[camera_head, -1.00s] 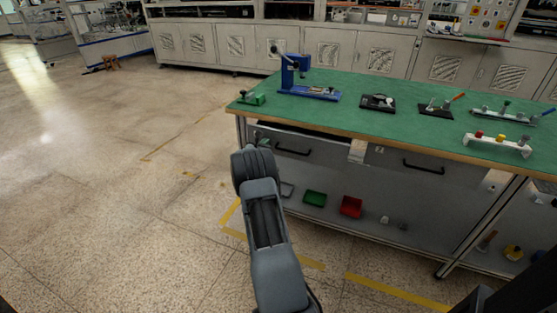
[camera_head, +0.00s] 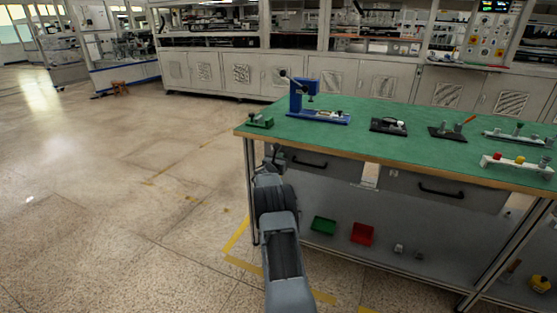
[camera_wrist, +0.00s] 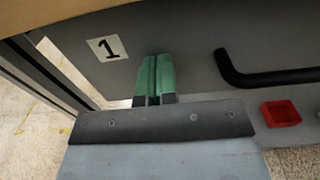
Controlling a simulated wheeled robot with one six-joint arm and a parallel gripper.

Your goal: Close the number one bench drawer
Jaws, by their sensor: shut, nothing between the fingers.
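The number one drawer is the left drawer under the green-topped bench; its grey front (camera_head: 342,168) has a black bar handle (camera_head: 309,163). In the wrist view its front (camera_wrist: 195,50) fills much of the picture, with a "1" label (camera_wrist: 107,48) on the left and the handle (camera_wrist: 270,77) on the right. My gripper (camera_wrist: 154,62) has its green fingers shut together, empty, at the front between label and handle. Whether the fingertips touch it I cannot tell. In the head view my arm hides the drawer's left end. No open gap shows above the drawer front.
A second drawer (camera_head: 445,190) with a black handle is to the right. The green bench top (camera_head: 400,150) carries a blue press (camera_head: 305,100) and several fixtures. Green (camera_head: 323,225) and red (camera_head: 362,233) bins sit on the lower shelf. Open floor (camera_head: 110,210) lies left.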

